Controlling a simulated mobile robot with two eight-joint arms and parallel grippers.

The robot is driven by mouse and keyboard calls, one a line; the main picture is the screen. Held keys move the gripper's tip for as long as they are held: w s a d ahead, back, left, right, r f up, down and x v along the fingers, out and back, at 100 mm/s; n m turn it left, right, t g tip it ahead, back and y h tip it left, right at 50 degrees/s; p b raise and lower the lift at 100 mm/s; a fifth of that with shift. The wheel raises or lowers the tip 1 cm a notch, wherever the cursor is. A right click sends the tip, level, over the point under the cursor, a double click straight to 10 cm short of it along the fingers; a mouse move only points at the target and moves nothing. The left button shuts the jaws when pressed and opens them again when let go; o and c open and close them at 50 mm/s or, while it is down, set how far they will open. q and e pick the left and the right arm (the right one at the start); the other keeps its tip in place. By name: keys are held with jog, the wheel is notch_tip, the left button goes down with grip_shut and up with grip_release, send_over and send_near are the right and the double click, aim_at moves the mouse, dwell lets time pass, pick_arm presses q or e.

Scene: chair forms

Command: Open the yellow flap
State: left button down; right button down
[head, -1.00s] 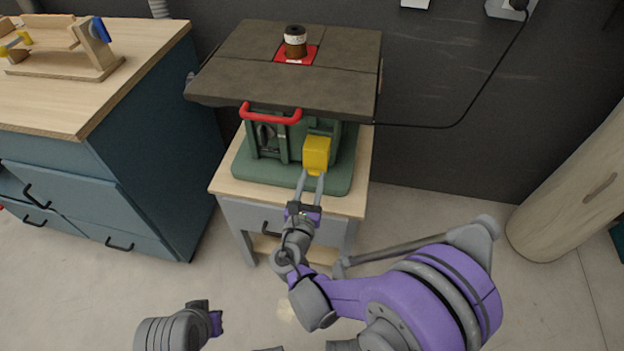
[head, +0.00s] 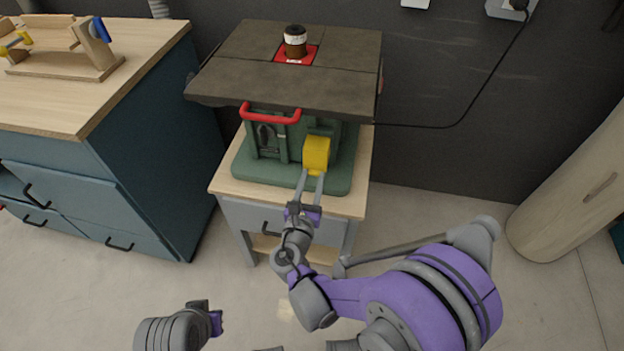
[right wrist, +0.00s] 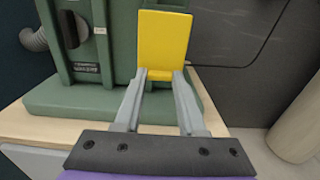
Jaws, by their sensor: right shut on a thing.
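The yellow flap (head: 316,153) sits on the front of a green machine (head: 270,172) under a dark table top. In the right wrist view the flap (right wrist: 163,44) shows as a flat yellow panel, its lower edge between the fingertips. My right gripper (head: 311,178) is shut on the flap's lower edge; its fingers also show in the right wrist view (right wrist: 160,78). The flap looks slightly tilted out from the machine. My left gripper (head: 212,318) is low at the left, away from the machine; its fingers do not show clearly.
The machine stands on a small wooden-topped cabinet (head: 232,184). A red handle (head: 271,117) is left of the flap, and the dark table top (head: 270,85) overhangs above it. A blue cabinet (head: 150,160) stands left. A wooden cylinder (head: 575,190) stands right. Floor in front is mostly clear.

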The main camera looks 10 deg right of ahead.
aim_at(315, 165)
jog(key=r+g+p, duration=0.1)
jog(key=p, duration=0.1)
jog(key=s+r+g+p, duration=0.1)
jog(key=s+r+g+y+p, duration=0.1)
jog(key=p, duration=0.1)
jog(key=shift+a+r+g+p, duration=0.3)
jog(key=shift+r+p, duration=0.05)
jog(key=shift+r, duration=0.05)
jog(key=shift+s+a+r+p, duration=0.1)
jog(key=shift+s+r+p, duration=0.05)
jog(key=shift+r+p, duration=0.45)
jog(key=shift+s+r+p, duration=0.1)
jog(key=shift+r+p, duration=0.25)
jog(key=shift+r, duration=0.45)
